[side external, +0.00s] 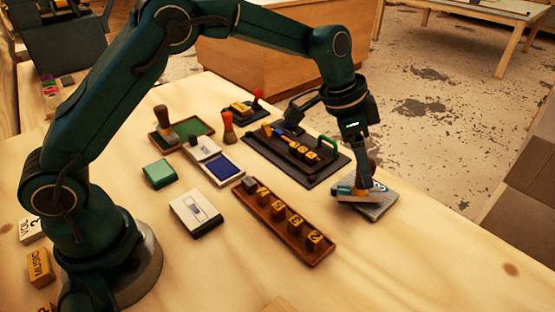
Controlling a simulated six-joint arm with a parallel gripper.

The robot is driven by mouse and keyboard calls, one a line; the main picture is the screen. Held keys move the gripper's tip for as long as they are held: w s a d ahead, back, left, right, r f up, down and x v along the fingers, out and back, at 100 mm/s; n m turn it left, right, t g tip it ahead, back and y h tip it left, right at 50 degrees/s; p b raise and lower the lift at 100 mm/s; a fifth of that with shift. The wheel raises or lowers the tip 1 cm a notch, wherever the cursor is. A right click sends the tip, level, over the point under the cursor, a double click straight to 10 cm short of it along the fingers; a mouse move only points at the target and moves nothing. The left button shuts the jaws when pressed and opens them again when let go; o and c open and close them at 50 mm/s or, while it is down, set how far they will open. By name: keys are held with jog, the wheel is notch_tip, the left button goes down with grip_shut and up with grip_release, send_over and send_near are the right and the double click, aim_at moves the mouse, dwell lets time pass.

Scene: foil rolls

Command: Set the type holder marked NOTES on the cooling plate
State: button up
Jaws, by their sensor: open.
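My gripper (364,186) points down at the right of the table, low over a grey ribbed plate (378,208), which looks like the cooling plate. A small orange-brown and pale piece (344,192) is at the jaws, over the plate's left part. It may be the type holder, but no NOTES marking can be read on it. The jaws are open, and the fingers partly hide this piece. I cannot tell whether it rests fully on the plate.
A wooden tray (322,257) of numbered blocks lies left of the plate. A black tray (259,151) with a green handle lies behind. Stamps, an ink pad (223,169), a green box (159,174) and a white box (196,212) fill the middle. The front right table is clear.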

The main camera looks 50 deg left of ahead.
jog(key=v, duration=1)
jog(key=s+a+r+n+t+y, duration=0.1)
jog(key=s+a+r+n, duration=0.15)
jog(key=s, duration=0.35)
jog(key=s+a+r+n+y, duration=0.1)
jog(key=s+a+n, duration=0.15)
jog(key=s, duration=0.25)
jog(key=s+a+f+n, duration=0.2)
jog(key=s, duration=0.3)
jog(key=s+a+f+n+t+y, duration=0.1)
jog(key=s+a+f+n, duration=0.1)
jog(key=s, duration=0.4)
jog(key=shift+a+f, duration=0.3)
jog(key=shift+f, duration=0.35)
